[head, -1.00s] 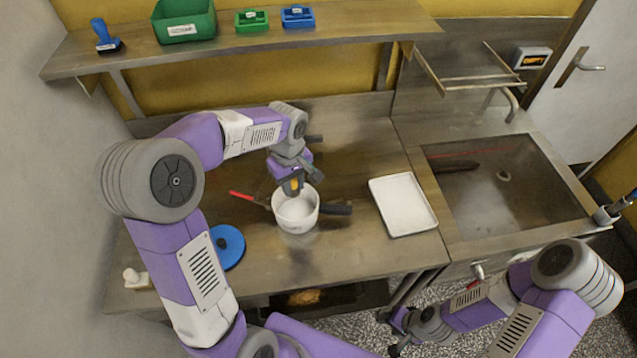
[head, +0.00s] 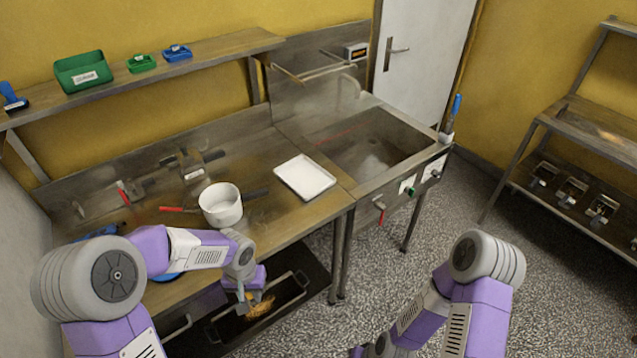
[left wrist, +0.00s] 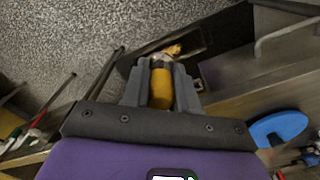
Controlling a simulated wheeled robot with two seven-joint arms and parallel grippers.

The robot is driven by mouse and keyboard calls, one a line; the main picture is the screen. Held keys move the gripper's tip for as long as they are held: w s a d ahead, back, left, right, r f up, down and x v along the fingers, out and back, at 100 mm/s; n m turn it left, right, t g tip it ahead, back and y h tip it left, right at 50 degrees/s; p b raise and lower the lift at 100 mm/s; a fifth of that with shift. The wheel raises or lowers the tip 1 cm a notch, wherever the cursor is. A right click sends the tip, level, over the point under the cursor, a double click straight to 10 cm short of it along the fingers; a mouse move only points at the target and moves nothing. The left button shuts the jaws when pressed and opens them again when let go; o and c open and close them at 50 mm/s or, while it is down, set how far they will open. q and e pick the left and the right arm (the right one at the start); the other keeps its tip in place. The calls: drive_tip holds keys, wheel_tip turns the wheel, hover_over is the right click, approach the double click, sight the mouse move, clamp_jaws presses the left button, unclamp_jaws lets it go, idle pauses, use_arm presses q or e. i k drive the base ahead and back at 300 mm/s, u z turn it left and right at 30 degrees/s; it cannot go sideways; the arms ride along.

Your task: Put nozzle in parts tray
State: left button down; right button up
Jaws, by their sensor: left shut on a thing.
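My left gripper (head: 246,296) hangs in front of the bench's front edge, above the lower shelf, in the head view. In the left wrist view its two grey fingers (left wrist: 161,72) are shut on a yellow piece, apparently the nozzle (left wrist: 160,90). The fingers hide its sides. The white rectangular tray (head: 305,177), apparently the parts tray, lies flat and empty on the bench, to the right of the white pot. My right arm is low in the head view, with its gripper mostly cut off by the bottom edge.
A white pot (head: 220,204) with a dark handle stands on the bench, a red-handled tool beside it. A dark tray with an orange heap (head: 259,307) sits below the bench. A sink (head: 370,150) is at the right. Green and blue bins (head: 84,72) stand on the shelf.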

sight(304, 178)
drive_tip(key=z, duration=1.85)
drive_tip(key=i, duration=1.05)
drive_tip(key=u, duration=2)
drive_tip(key=i, duration=1)
